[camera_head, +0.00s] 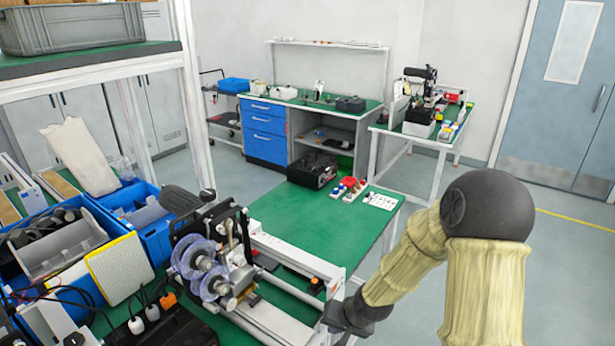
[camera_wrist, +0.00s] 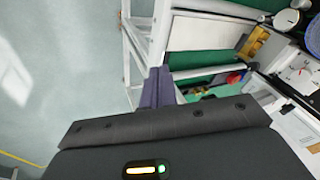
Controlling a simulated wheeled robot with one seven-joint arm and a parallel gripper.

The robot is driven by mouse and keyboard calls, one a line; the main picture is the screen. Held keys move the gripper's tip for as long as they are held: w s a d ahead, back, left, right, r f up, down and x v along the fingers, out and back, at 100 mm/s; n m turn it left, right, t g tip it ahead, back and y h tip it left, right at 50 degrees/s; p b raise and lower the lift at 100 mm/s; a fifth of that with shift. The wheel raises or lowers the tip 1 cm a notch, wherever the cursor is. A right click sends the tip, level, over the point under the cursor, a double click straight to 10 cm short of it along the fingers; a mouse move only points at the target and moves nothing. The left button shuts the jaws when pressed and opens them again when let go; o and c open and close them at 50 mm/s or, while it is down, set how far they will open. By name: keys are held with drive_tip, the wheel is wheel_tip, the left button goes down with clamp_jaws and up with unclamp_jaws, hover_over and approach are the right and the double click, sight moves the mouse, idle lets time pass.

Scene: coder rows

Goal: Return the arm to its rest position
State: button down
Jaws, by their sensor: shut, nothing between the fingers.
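My arm rises at the right of the head view, bends at a dark elbow joint and reaches down and left toward the front edge of the green-topped table (camera_head: 300,222). Its far end is low in that view, and the fingers cannot be made out there. In the wrist view my gripper (camera_wrist: 157,85) shows two dark fingers side by side, closed together and empty. Beyond them are a white table frame (camera_wrist: 135,50) and the grey floor.
A coder machine (camera_head: 215,265) stands on the near table, close left of my arm. Blue bins (camera_head: 150,222) crowd the left. A black case (camera_head: 312,170) and small bottles (camera_head: 348,188) sit at the table's far end. Open floor (camera_head: 560,270) lies to the right.

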drive_tip(key=s+d+r+n+g+h, duration=0.1)
drive_tip(key=s+d+r+n+h, duration=0.1)
drive_tip(key=s+d+r, duration=0.6)
drive_tip(key=s+r+h, duration=0.1)
drive_tip(key=s+r, duration=0.2)
drive_tip(key=s, duration=0.2)
drive_tip(key=shift+d+n, duration=0.25)
drive_tip(key=shift+n, duration=0.05)
drive_tip(key=shift+w+r, duration=0.1)
idle(0.5)
drive_tip(key=c, duration=2.1)
unclamp_jaws()
